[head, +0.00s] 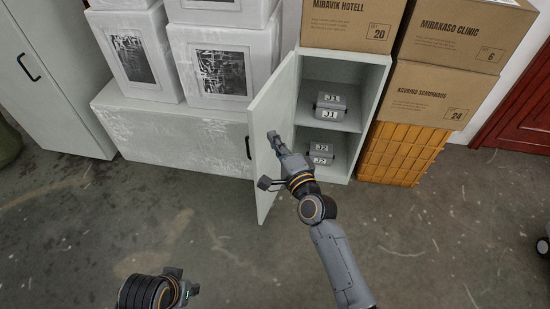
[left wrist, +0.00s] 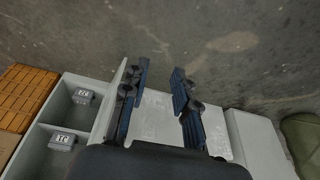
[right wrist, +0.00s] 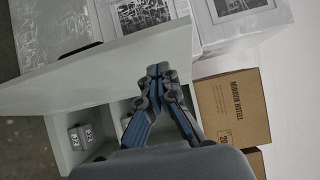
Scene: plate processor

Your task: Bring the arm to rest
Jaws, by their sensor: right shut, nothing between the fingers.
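My right arm reaches up from the lower right in the head view. Its gripper (head: 270,136) is in front of the open cabinet door (head: 265,190), on the compartment side. Whether it touches the door cannot be told. In the right wrist view its fingers (right wrist: 158,70) meet at the tips, with nothing between them. My left arm shows only at the bottom left of the head view, its gripper (head: 178,286) low and largely hidden. In the left wrist view the left fingers (left wrist: 159,67) are spread apart and empty, over the floor.
The open cabinet (head: 340,152) holds grey labelled boxes, J1 (head: 331,106) above and J2 (head: 321,152) below. An orange crate (head: 400,155) under cardboard boxes (head: 425,95) stands to its right. A white low cabinet (head: 175,130) with wrapped boxes is left. The floor in front is clear.

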